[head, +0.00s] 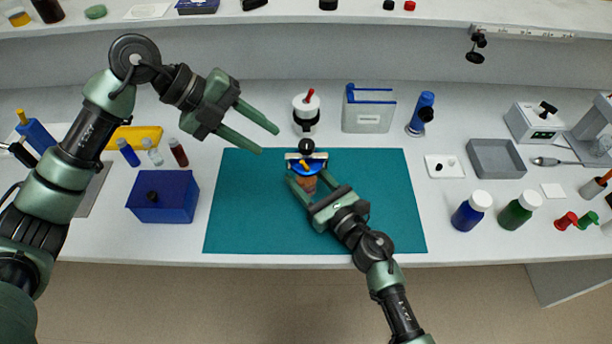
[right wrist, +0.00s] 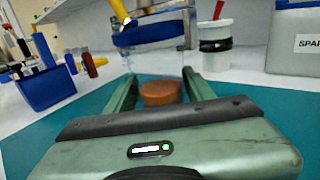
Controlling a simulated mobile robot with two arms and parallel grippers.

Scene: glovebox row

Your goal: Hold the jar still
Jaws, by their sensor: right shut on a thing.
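The jar (head: 308,186) stands on the teal mat (head: 240,215), near its back edge. It looks like clear glass with brown contents, a blue lid and a metal clamp; a yellow piece shows at the lid. In the right wrist view the blue lid (right wrist: 155,34) is above the brown contents (right wrist: 160,93). My right gripper (head: 306,177) is shut on the jar's body, one finger on each side. The fingers also show in the right wrist view (right wrist: 160,82). My left gripper (head: 268,139) is open and empty, up and left of the jar.
A white pot with a red-handled tool (head: 306,112) and a grey bin (head: 368,112) stand behind the mat. A blue box (head: 163,197) and small vials (head: 153,152) are left. Blue (head: 471,209) and green (head: 519,210) bottles stand right. Most of the mat is clear.

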